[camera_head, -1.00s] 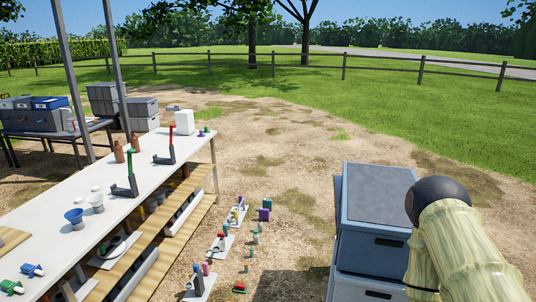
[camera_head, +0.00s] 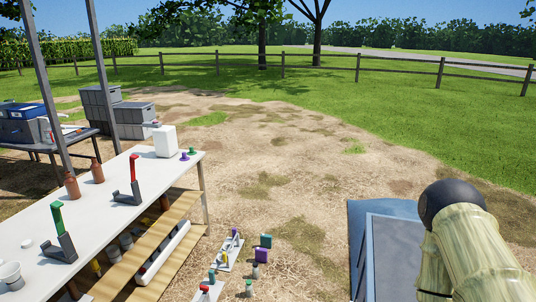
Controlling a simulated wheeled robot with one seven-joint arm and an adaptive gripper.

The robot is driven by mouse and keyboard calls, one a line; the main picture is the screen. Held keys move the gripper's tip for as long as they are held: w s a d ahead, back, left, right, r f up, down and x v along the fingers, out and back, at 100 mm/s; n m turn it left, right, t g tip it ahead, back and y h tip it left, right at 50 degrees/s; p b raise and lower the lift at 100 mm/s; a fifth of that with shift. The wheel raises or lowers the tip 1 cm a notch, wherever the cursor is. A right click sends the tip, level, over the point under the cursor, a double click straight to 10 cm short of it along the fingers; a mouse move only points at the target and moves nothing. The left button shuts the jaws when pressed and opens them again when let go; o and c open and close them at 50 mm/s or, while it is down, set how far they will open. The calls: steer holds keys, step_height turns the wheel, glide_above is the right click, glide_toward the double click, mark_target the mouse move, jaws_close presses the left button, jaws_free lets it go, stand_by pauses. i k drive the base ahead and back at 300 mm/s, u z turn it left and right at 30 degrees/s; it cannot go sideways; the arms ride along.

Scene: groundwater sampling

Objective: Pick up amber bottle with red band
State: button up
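Two amber-brown bottles stand upright on the white table (camera_head: 140,215), near its far long edge at left. The nearer bottle (camera_head: 72,187) and the farther bottle (camera_head: 97,172) are a short way apart. Both are small in view, and I cannot tell which has a red band. My gripper is not in view; only part of my arm shows at the lower right, well away from the bottles.
A red-handled stand (camera_head: 130,184) and a green-handled stand (camera_head: 63,238) are on the table near the bottles. A white container (camera_head: 166,141) stands at the far end. Small items lie on the ground beside the table. A grey-blue box (camera_head: 398,250) is at right.

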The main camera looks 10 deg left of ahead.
mark_target(96, 166)
steer(key=i, duration=2.45)
steer(key=u, duration=2.45)
